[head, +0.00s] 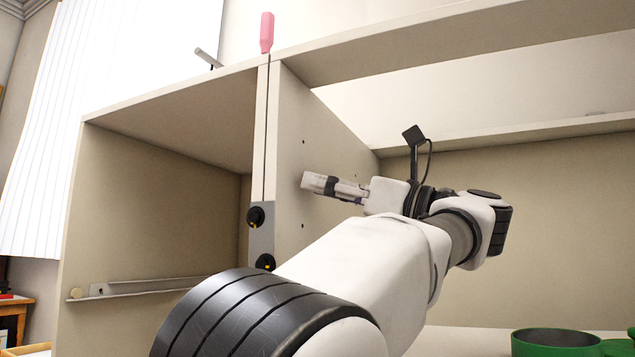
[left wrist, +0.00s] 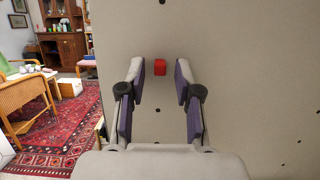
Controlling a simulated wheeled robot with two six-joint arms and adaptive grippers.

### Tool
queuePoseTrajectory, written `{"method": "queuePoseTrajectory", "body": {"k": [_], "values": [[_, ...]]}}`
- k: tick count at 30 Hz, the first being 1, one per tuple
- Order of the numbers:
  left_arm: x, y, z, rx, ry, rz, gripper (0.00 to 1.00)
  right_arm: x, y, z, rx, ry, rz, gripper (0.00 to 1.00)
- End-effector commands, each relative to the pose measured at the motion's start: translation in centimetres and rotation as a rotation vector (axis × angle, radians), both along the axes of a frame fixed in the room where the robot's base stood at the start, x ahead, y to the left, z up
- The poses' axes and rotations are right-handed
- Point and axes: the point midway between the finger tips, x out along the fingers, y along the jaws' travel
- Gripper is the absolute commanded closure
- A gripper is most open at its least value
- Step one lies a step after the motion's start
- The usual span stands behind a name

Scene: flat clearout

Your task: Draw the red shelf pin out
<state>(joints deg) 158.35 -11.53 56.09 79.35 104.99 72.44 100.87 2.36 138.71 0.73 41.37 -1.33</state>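The red shelf pin (left wrist: 159,67) is a small red block on the pale panel in the left wrist view. It sits between the two purple-padded fingers of my left gripper (left wrist: 160,74), near their tips, with a gap on each side. The gripper is open and touches nothing that I can see. In the head view my left gripper (head: 312,181) is seen from the side, close to the inner face of the upright divider panel (head: 300,110). The pin cannot be made out in that view. My right gripper is not in view.
Small dark holes dot the panel. A pink-handled tool (head: 267,32) stands at the top of the divider's front edge, above two black knobs (head: 256,217). A metal rail (head: 150,286) is in the left bay. A green pot (head: 542,343) stands at lower right.

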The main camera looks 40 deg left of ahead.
Motion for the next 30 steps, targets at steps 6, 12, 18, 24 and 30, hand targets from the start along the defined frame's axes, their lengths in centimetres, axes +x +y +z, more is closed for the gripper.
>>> {"method": "queuePoseTrajectory", "body": {"k": [6, 12, 18, 24, 30], "values": [[0.0, 0.0, 0.0, 0.0, 0.0, 0.0, 1.0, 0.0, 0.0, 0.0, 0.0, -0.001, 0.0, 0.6], [0.0, 0.0, 0.0, 0.0, 0.0, 0.0, 1.0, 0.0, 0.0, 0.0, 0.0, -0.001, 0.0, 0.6], [0.0, -0.1, 0.0, 0.0, 0.0, 0.0, 1.0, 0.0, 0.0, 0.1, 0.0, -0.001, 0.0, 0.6], [0.2, -0.9, 0.1, 0.0, 0.001, 0.0, 1.0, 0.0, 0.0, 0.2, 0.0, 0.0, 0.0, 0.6], [0.4, -1.9, 0.1, 0.0, 0.0, -0.001, 1.0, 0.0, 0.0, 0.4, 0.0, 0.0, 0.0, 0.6]]}}
